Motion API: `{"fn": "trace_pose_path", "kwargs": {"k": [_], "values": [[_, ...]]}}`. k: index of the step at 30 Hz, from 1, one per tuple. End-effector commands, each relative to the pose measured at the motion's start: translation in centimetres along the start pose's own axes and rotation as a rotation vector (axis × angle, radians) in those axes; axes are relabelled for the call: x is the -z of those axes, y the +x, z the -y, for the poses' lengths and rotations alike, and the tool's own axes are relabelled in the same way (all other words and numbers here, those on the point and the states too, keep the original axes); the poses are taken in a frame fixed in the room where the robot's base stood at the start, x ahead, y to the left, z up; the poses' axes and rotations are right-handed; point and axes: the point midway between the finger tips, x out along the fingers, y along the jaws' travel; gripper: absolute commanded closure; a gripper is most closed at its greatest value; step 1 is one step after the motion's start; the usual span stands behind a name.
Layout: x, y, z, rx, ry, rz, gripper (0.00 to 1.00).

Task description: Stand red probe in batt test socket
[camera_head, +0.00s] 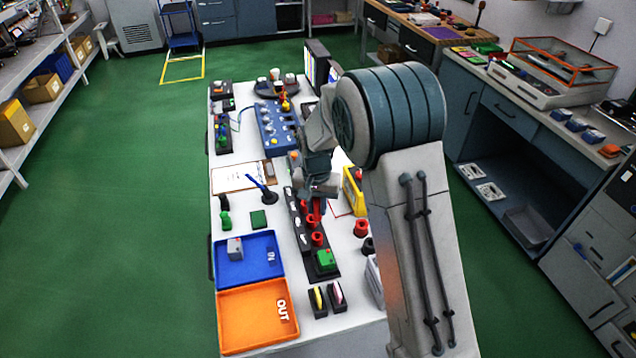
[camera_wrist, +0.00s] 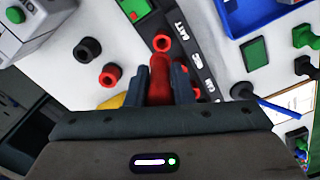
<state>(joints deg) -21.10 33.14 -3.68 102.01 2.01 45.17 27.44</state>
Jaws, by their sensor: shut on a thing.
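My gripper (camera_wrist: 164,88) is shut on the red probe (camera_wrist: 160,78), which stands out between the two fingers in the wrist view. The probe's far end is close to a red ring-shaped socket (camera_wrist: 162,42) beside the BATT lettering on the black test strip (camera_wrist: 194,55). I cannot tell if they touch. In the head view my gripper (camera_head: 316,190) is over the strip (camera_head: 301,237), with the red probe (camera_head: 314,212) below it. A red socket (camera_head: 317,239) shows just nearer on the strip.
A loose red holder (camera_wrist: 110,75) and a black holder (camera_wrist: 87,48) stand beside the strip. Blue (camera_head: 232,274) and orange (camera_head: 232,320) trays lie left. A yellow item (camera_head: 354,192) stands right of my gripper.

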Motion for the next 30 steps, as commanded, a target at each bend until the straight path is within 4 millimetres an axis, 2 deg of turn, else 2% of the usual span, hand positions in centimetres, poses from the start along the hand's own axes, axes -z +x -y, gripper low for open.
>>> {"fn": "trace_pose_path", "kwargs": {"k": [10,24,30], "values": [[0.2,0.8,-0.3,0.000,0.007,0.000,1.00],[0.1,4.7,-0.1,0.000,0.004,0.000,1.00],[0.1,5.4,-0.1,0.000,0.003,0.000,1.00]]}}
